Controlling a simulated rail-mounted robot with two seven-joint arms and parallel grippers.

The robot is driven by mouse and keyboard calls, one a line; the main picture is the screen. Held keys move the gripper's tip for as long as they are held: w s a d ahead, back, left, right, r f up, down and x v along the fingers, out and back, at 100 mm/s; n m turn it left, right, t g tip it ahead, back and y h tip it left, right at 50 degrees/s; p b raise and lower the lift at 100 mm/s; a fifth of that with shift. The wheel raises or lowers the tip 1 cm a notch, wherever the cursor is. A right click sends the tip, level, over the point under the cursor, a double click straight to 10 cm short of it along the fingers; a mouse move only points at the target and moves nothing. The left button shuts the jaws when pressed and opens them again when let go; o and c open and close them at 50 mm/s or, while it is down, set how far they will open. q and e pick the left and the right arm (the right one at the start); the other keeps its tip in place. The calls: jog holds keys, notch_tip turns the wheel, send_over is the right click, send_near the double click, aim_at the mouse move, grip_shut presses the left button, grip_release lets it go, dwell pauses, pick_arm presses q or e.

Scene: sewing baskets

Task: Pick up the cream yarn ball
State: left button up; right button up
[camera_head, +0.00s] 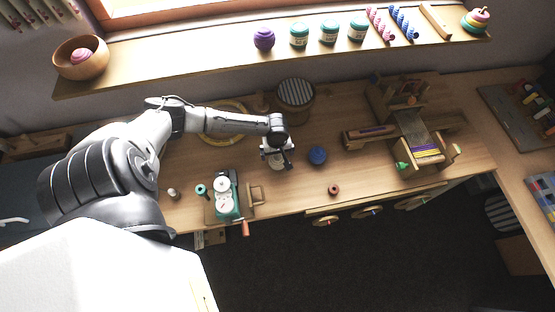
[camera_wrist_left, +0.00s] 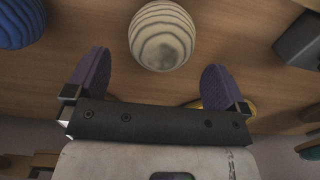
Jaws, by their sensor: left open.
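The cream yarn ball (camera_wrist_left: 162,36) shows in the left wrist view at the top middle, with darker winding lines, resting on the wooden table. In the head view the cream ball (camera_head: 277,161) is mostly covered by my left gripper (camera_head: 277,154), which hangs over it. In the left wrist view my left gripper (camera_wrist_left: 154,82) has its two purple fingers apart, with nothing between the tips. The ball lies just beyond the fingertips, roughly centred between them. My right gripper shows in neither view.
A blue yarn ball (camera_head: 317,155) sits close to the right of the cream one; it also shows in the left wrist view (camera_wrist_left: 18,22). A green hand-cranked device (camera_head: 228,196) stands to the left. A round lidded basket (camera_head: 295,97) stands behind. A small brown spool (camera_head: 334,189) lies near the front edge.

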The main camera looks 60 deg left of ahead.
aim_at(277, 159)
pick_arm(q)
jog(key=shift+f, duration=2.6)
jog(key=c, duration=1)
jog(key=shift+r, duration=0.1)
